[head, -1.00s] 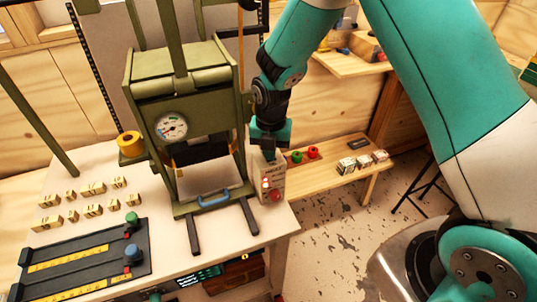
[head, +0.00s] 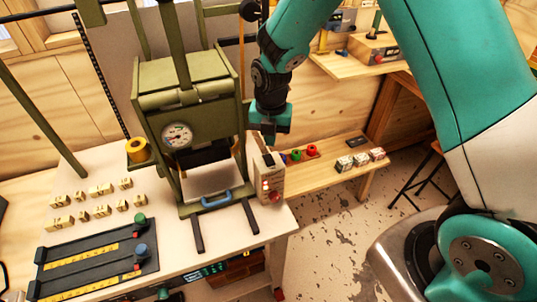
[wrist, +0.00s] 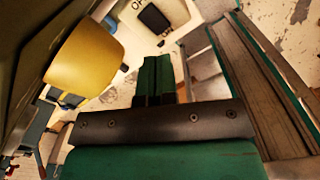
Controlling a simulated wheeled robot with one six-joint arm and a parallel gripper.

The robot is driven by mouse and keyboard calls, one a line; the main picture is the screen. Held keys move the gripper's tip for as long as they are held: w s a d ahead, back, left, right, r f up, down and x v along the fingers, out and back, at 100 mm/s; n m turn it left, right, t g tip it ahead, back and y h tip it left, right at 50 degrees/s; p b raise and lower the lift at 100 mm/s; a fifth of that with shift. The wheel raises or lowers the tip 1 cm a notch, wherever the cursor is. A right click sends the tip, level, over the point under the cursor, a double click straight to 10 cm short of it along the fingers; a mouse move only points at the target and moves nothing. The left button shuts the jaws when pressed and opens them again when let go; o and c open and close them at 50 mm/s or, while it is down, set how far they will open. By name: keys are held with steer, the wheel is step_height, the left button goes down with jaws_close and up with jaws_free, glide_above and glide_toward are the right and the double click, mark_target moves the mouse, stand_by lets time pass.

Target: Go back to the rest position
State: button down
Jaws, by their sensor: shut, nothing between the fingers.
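My gripper (head: 269,138) hangs from the teal arm, just to the right of the green press (head: 190,110), above the small control box (head: 268,180) with red lights. In the wrist view its two dark green fingers (wrist: 158,80) are together with nothing between them. A gap shows between the fingertips and the box top. The press has a round gauge (head: 177,136) and a blue handle (head: 215,200).
A yellow rounded thing (wrist: 92,58) is close at left in the wrist view. A low wooden shelf (head: 320,175) bears small items. Floor (head: 335,235) is open at right.

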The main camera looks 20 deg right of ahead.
stand_by(0.4)
steer(key=s+a+r+m+y+b, duration=0.2)
steer(key=s+a+r+m+b, duration=0.15)
steer(key=s+r+m, duration=0.6)
steer(key=s+r+m+y+b, duration=0.1)
steer(key=s+r+m+b, duration=0.1)
steer(key=s+m, duration=0.4)
steer(key=s+a+r+m+y+b, duration=0.1)
steer(key=s+r+m+b, duration=0.1)
steer(key=s+m, duration=0.5)
steer(key=shift+s+a, duration=0.15)
steer(key=shift+s, duration=0.95)
steer(key=shift+r, duration=0.1)
